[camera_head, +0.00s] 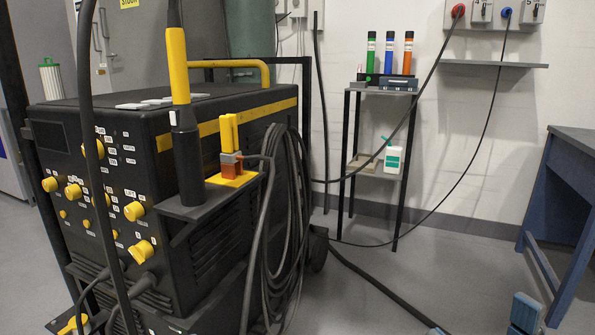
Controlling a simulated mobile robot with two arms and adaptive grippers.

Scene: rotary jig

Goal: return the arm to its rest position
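Neither of my grippers shows in the head view, and I cannot see either of my arms for sure. A black and yellow torch-like tool (179,66) stands upright at the side shelf (200,208) of a black welding machine (150,150). A second yellow and orange tool (230,150) stands beside it on a yellow plate. Nothing is seen touching either tool.
Dark cables (285,230) hang in coils on the machine's side, and one cable crosses the floor. A narrow rack (387,90) holds several bottles. A blue table (570,185) stands at the right. The grey floor (430,265) between is mostly clear. A small blue object (524,313), unclear, is at the bottom right.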

